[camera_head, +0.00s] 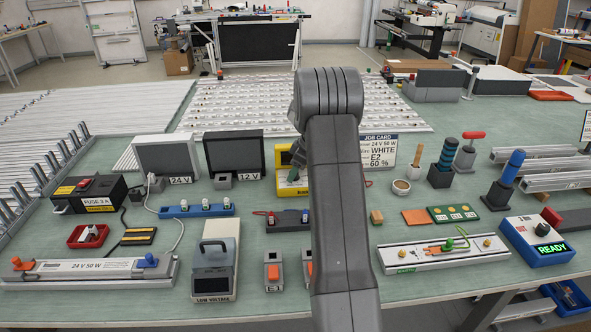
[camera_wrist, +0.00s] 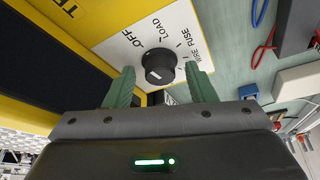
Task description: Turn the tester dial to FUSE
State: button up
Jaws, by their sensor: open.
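The yellow tester (camera_head: 284,188) stands on the bench, mostly hidden behind my arm in the head view. In the wrist view the tester (camera_wrist: 95,20) shows its yellow body and a white dial plate marked OFF, LOAD, FUSE and WIRE. The black round dial (camera_wrist: 159,68) sits on that plate; where its pointer faces is not clear. My gripper (camera_wrist: 160,69) is open, with one green fingertip on each side of the dial and visible gaps between.
A 12 V box (camera_head: 234,153) and a 24 V box (camera_head: 167,157) stand left of the tester. A job card (camera_head: 379,150) stands behind to the right. Red and blue leads (camera_wrist: 262,45) lie beside the tester.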

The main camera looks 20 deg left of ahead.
jog(key=c, duration=1)
jog(key=shift+o, duration=0.2)
jog(key=shift+f+m+b, duration=0.1)
jog(key=shift+m+b, duration=0.2)
jog(key=shift+b, duration=0.05)
jog(key=shift+s+m+t+b, duration=0.1)
jog(key=shift+m+t+b, duration=0.5)
jog(key=shift+m, duration=0.4)
jog(key=m+b, duration=0.1)
jog(key=m, duration=0.1)
jog(key=m+t, duration=0.1)
jog(key=m, duration=0.1)
jog(key=shift+s+a+t+h+b, duration=0.1)
jog(key=shift+t+h+b, duration=0.2)
jog(key=shift+b, duration=0.05)
jog(key=m+t+h+b, duration=0.1)
jog(key=m, duration=0.3)
jog(key=shift+a+m, duration=0.1)
jog(key=shift+m, duration=0.3)
jog(key=m, duration=0.2)
jog(key=m+h+b, duration=0.1)
jog(key=m, duration=0.1)
jog(key=shift+a+t+h, duration=0.1)
jog(key=shift+t+h, duration=0.2)
jog(key=shift+t, duration=0.1)
jog(key=shift+m, duration=0.3)
